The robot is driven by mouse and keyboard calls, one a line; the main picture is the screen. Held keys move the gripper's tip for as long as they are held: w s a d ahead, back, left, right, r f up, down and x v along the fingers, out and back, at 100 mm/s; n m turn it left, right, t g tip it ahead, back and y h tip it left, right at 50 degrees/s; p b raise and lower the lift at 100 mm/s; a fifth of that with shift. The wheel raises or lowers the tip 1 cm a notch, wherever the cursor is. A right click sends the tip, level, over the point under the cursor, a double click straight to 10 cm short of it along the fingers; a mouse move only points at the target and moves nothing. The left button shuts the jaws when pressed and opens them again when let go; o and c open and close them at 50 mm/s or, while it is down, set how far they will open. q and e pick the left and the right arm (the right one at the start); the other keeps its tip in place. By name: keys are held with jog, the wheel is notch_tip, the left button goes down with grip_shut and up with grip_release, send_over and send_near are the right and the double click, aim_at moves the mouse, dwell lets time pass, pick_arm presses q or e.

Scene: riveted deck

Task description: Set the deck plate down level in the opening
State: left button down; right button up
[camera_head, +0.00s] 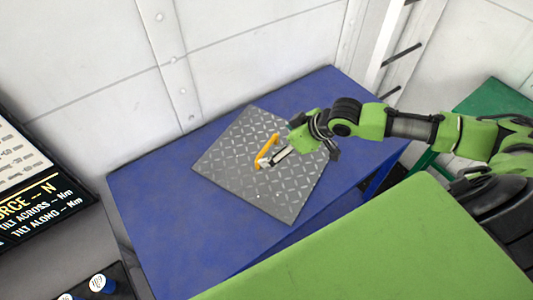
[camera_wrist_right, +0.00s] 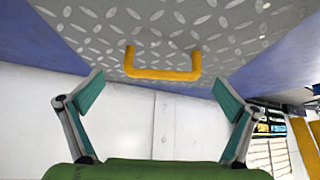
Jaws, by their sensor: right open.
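The deck plate (camera_head: 234,156) is a grey tread-patterned square with a yellow bar handle (camera_head: 269,147) near its middle. It lies flat on the blue tabletop (camera_head: 160,220), as far as I can tell. No opening shows; whether one lies under the plate is hidden. My right gripper (camera_head: 272,158) is over the plate at the handle, and partly covers it. In the right wrist view its two teal-padded fingers are spread wide and empty. The handle (camera_wrist_right: 163,74) shows ahead, between and beyond the fingertips, seemingly apart from both. My left gripper is not in view.
A black display panel (camera_head: 40,200) with force and tilt labels stands at the left, with a box of white-topped knobs (camera_head: 102,284) below it. A riveted white wall (camera_head: 90,70) runs behind the table. A green bench (camera_head: 485,110) stands at the right. The blue tabletop left of the plate is clear.

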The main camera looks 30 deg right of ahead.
aim_at(267, 148)
jog(key=shift+w+f, duration=0.1)
jog(key=shift+f, duration=0.05)
jog(key=shift+a+f, duration=0.1)
jog(key=p+x, duration=0.1)
jog(key=x, duration=0.3)
jog(key=shift+a+f+p, duration=0.15)
jog(key=shift+a+p, duration=0.1)
jog(key=shift+p, duration=0.1)
jog(key=shift+w+a+f, duration=0.1)
jog(key=shift+w+f, duration=0.05)
jog(key=shift+f, duration=0.15)
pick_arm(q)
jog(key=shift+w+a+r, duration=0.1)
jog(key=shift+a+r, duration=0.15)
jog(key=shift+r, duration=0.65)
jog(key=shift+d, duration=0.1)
pick_arm(e)
jog(key=c, duration=1.8)
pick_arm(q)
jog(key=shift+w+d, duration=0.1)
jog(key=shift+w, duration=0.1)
pick_arm(e)
jog(key=shift+w+r, duration=0.1)
jog(key=shift+r, duration=0.05)
jog(key=shift+c, duration=0.8)
